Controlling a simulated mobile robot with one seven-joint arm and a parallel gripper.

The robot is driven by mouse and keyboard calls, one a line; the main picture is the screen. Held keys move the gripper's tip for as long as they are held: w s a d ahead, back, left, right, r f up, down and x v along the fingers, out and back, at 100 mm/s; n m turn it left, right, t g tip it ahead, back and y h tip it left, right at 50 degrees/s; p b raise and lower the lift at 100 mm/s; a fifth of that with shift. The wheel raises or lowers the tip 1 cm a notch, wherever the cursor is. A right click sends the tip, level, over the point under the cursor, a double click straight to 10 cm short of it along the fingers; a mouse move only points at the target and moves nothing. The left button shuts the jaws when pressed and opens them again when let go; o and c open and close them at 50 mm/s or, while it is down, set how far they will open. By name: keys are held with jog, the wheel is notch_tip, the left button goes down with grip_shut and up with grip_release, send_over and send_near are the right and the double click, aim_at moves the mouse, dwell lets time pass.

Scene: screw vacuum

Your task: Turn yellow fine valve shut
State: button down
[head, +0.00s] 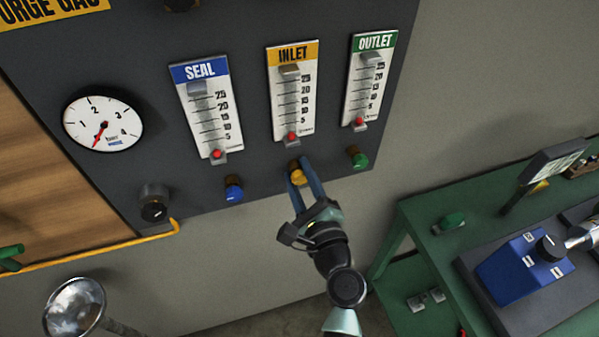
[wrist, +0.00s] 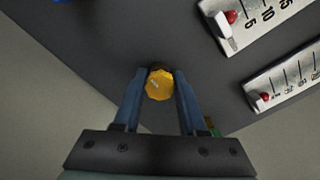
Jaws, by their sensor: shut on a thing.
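The yellow fine valve (head: 297,177) is a small knob below the yellow-labelled INLET flow meter (head: 292,92) on the dark panel. In the wrist view the yellow knob (wrist: 159,85) sits between the tips of my two blue fingers. My gripper (head: 304,178) is shut on the knob, one finger on each side, reaching up from below. It also shows in the wrist view (wrist: 160,92). The red float in the INLET meter is near the bottom of the scale. The knob's stem is mostly hidden behind it.
The blue knob (head: 234,188) is to the left under SEAL, the green knob (head: 358,157) to the right under OUTLET. A pressure gauge (head: 102,121) and black knob (head: 154,203) are further left. A green bench (head: 412,232) with a blue box (head: 523,268) stands at right.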

jog(key=shift+f, duration=0.1)
dwell(0.4)
jog(key=shift+c, duration=2.3)
grip_release()
jog(key=shift+s, duration=0.1)
jog(key=b+v, duration=0.3)
jog(key=v, duration=1)
